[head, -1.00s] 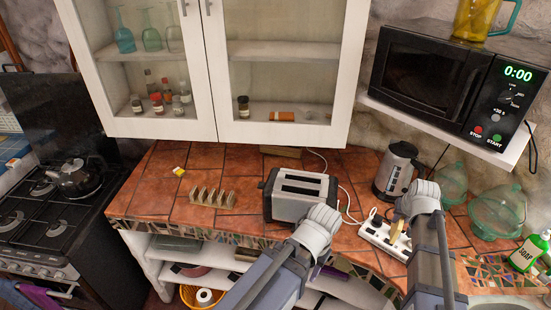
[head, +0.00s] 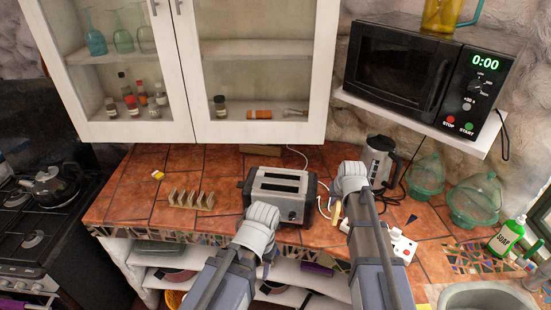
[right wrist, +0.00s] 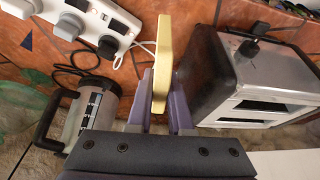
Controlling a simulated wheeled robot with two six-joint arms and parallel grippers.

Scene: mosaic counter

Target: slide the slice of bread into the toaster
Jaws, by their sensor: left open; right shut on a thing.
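The slice of bread (head: 336,213) is a thin pale-yellow slab. My right gripper (head: 341,204) is shut on it, to the right of the toaster, over the counter. In the right wrist view the slice (right wrist: 161,62) stands edge-on between the two purple fingers. The toaster (head: 286,205) is silver and black, with two dark slots on top that look empty. In the right wrist view the toaster (right wrist: 262,78) lies right of the slice, its slots facing the camera side. My left gripper (head: 267,264) is open in front of the counter edge, mostly hidden by its own wrist.
A toast rack (head: 190,200) stands left of the toaster. A white power strip (head: 400,246) and a kettle (head: 380,160) are to the right. A glass cabinet (head: 262,70) and a microwave (head: 405,75) hang above. The tiles left of the rack are mostly clear.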

